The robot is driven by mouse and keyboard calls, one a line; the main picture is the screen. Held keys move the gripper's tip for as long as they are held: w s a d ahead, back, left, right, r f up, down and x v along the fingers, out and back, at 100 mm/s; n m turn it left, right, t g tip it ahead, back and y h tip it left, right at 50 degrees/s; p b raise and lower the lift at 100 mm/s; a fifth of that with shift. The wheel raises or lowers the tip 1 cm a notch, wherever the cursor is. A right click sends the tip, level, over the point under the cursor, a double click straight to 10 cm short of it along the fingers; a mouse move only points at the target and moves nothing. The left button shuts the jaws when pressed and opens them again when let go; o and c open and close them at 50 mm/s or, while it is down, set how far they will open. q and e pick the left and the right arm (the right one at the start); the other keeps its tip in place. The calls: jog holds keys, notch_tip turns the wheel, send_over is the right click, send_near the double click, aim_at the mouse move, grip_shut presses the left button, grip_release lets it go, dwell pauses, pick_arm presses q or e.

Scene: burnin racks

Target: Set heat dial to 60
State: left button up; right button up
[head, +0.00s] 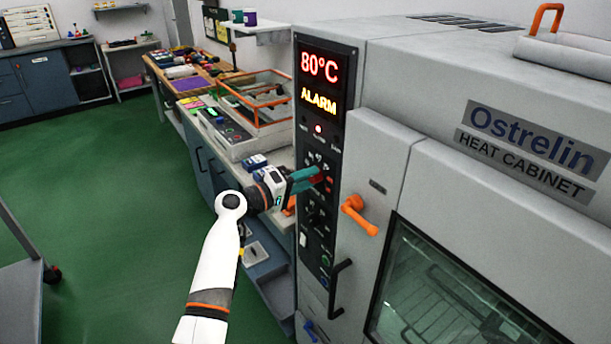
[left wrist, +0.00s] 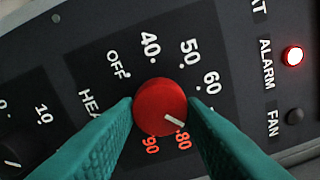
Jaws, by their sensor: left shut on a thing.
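The red heat dial (left wrist: 160,108) sits on the dark control panel (head: 313,220) of the heat cabinet. Its white pointer line aims at the red 80 mark (left wrist: 183,139). The 60 mark (left wrist: 211,83) is at the upper right of the dial. My left gripper (head: 322,174) reaches the panel from the left. In the left wrist view its two teal fingers (left wrist: 160,112) are closed on either side of the dial. The display (head: 319,80) reads 80°C and ALARM. My right gripper is not in view.
A red alarm lamp (left wrist: 293,56) is lit, with a dark fan button (left wrist: 295,116) beside it. An orange handle (head: 359,215) and a black handle (head: 339,288) stick out near the panel. A bench with an orange-framed box (head: 257,97) stands behind. Green floor is open at left.

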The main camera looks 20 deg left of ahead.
pick_arm(q)
jog(key=shift+r+n+p, duration=0.1)
jog(key=shift+n+p, duration=2.5)
jog(key=shift+n, duration=2.2)
jog(key=o, duration=1)
jog(key=shift+b+v, duration=1.7)
jog(key=shift+v, duration=4.35)
jog(key=shift+w, duration=0.1)
